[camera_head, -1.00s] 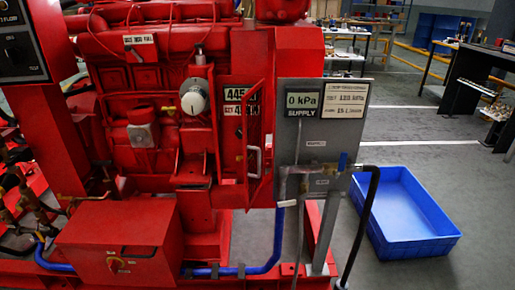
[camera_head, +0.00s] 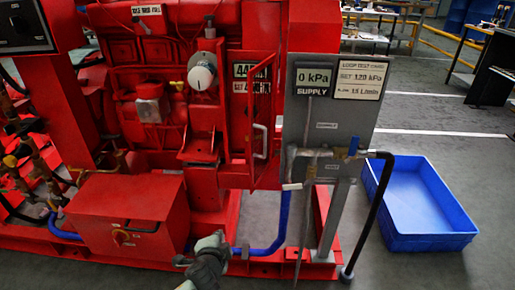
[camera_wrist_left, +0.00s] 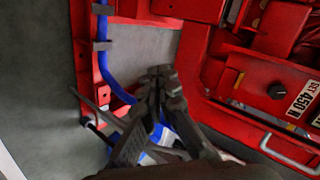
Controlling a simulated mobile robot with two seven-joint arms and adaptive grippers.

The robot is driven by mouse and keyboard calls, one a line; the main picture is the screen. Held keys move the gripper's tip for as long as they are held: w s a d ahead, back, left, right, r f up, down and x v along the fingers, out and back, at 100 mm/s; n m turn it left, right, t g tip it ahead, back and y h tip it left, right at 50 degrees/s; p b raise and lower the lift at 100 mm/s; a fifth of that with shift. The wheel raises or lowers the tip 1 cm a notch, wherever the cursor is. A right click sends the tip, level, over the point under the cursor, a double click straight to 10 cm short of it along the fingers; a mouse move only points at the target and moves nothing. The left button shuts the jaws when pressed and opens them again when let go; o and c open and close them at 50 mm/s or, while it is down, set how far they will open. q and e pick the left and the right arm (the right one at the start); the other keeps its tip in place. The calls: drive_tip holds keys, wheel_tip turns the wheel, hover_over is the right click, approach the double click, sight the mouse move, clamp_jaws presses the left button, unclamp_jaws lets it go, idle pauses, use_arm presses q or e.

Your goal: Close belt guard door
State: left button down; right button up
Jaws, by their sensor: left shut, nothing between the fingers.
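The belt guard door (camera_head: 276,112) is a narrow red framed panel with a pale bar handle (camera_head: 262,141), left of the grey supply panel. It stands ajar, swung out toward me and seen nearly edge-on. In the left wrist view the handle (camera_wrist_left: 290,155) is at the lower right, beside a "SET 450 N" label. My left gripper (camera_head: 217,240) is low in front of the pumpset, below and left of the door, apart from it. In the left wrist view its fingers (camera_wrist_left: 160,78) are together and empty. My right gripper is not in view.
The grey supply panel (camera_head: 325,125) with pipes and a black hose (camera_head: 372,210) stands close right of the door. A blue hose (camera_head: 280,225) runs low behind my left gripper. A red box (camera_head: 128,215) is to the left. A blue bin (camera_head: 425,210) lies on the floor at right.

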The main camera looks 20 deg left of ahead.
use_arm(q)
drive_tip(key=w+d+r+m+t, duration=0.2)
drive_tip(key=w+r+t, duration=0.15)
drive_tip(key=r, duration=0.55)
drive_tip(key=m+t+h+b, duration=0.1)
drive_tip(key=m+t, duration=0.3)
approach(255, 145)
drive_tip(key=s+d+r, duration=0.2)
drive_tip(key=s+r, duration=0.1)
drive_tip(key=s, duration=0.1)
drive_tip(key=w, duration=0.3)
drive_tip(key=w+a, duration=0.1)
drive_tip(key=w, duration=0.2)
drive_tip(key=w+a+p, duration=0.1)
drive_tip(key=w, duration=0.2)
drive_tip(key=shift+w, duration=0.35)
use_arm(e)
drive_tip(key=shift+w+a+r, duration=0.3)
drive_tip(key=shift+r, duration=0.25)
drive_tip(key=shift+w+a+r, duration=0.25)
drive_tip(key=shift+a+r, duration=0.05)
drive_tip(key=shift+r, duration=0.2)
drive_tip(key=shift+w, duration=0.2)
